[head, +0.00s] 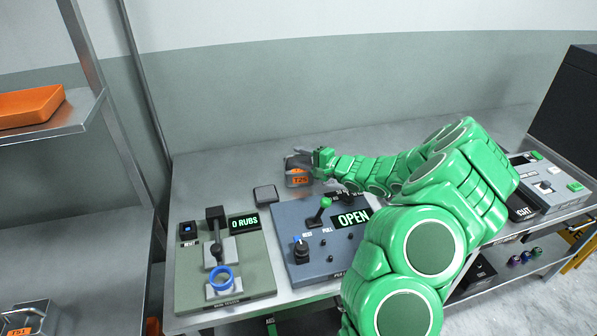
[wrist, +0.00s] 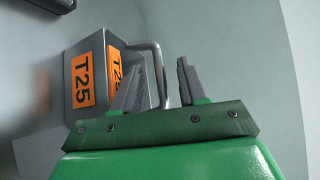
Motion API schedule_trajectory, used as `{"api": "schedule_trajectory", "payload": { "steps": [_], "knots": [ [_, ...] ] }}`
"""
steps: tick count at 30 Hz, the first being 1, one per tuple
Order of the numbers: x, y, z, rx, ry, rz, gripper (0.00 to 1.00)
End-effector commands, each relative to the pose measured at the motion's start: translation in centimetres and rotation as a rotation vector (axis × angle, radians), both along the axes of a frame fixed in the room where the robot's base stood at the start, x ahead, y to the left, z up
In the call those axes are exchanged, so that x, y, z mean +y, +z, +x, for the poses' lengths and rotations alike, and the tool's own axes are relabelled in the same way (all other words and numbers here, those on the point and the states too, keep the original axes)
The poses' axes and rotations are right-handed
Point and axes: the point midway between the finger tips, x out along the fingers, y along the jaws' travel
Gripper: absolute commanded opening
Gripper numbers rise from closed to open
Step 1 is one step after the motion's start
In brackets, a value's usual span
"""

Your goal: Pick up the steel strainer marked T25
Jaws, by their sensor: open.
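The steel strainer (head: 298,178) with an orange T25 label stands on the back of the grey bench, behind the blue panel. In the wrist view the strainer (wrist: 85,75) shows two orange T25 labels and a wire handle (wrist: 157,72) on its right side. My gripper (wrist: 160,85) is open, its two fingers pointing up the picture. The handle lies between the fingers in that view; I cannot tell whether they touch it. In the head view my gripper (head: 312,160) is at the strainer and partly covers it.
A blue panel (head: 290,232) with levers and an OPEN display stands in front of the strainer. A green panel (head: 240,262) with a 0 RUBS display and a blue ring is left of it. A small dark block (head: 265,194) lies left of the strainer. The wall is close behind.

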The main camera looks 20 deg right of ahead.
Motion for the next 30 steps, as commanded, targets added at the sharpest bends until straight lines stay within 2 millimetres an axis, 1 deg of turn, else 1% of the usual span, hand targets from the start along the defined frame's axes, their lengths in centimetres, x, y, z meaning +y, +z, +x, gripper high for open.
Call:
{"api": "schedule_trajectory", "payload": {
  "steps": [8,9,11,15,17,30],
  "knots": [
    [0.16,-0.05,0.22,0.0,0.0,0.0,0.42],
    [0.16,-0.05,0.22,0.0,0.0,0.0,0.39],
    [0.16,-0.05,0.22,0.0,0.0,0.0,0.3],
    [0.14,-0.07,0.21,0.0,0.0,0.0,0.09],
    [0.14,-0.07,0.21,0.0,0.0,0.0,0.0],
    [0.14,-0.07,0.2,0.0,0.0,0.0,0.0]
  ]
}}
